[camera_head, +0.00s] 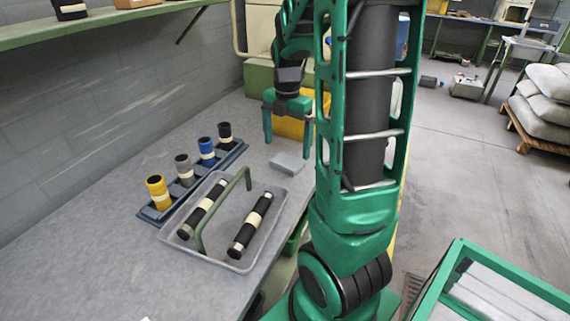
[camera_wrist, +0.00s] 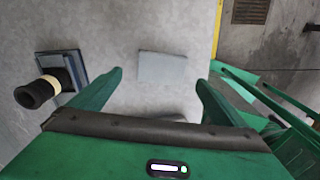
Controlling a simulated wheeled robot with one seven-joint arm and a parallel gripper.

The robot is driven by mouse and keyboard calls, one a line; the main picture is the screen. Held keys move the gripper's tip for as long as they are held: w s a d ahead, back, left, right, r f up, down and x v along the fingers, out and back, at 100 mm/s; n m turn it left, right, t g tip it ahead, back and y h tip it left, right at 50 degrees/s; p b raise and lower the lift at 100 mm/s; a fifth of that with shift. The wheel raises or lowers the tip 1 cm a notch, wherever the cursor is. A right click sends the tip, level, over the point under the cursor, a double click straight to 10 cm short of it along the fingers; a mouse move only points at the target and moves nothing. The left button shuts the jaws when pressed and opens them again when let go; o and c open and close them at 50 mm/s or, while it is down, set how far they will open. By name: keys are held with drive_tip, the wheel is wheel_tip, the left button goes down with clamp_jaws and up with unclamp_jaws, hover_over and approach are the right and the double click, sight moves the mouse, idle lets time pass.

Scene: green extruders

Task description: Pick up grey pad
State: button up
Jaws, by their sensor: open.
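The grey pad (camera_head: 286,163) is a small flat block lying on the grey workbench (camera_head: 110,267), near its right edge, beyond the tray. In the wrist view the grey pad (camera_wrist: 162,68) lies flat, ahead of and between the two fingers, touching neither. My green gripper (camera_head: 289,138) is open and empty, pointing down above the bench near the pad.
A grey tray (camera_head: 240,268) with a green handle holds two black cylinders. Beside it, a dark blue rack (camera_head: 150,213) carries yellow, grey, blue and black cylinders. The black cylinder (camera_wrist: 38,92) is left of my fingers in the wrist view. A shelf (camera_head: 90,28) runs along the wall.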

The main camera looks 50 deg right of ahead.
sight(286, 161)
drive_tip(key=shift+a+f, duration=0.2)
drive_tip(key=shift+f, duration=2.8)
drive_tip(key=c, duration=1.2)
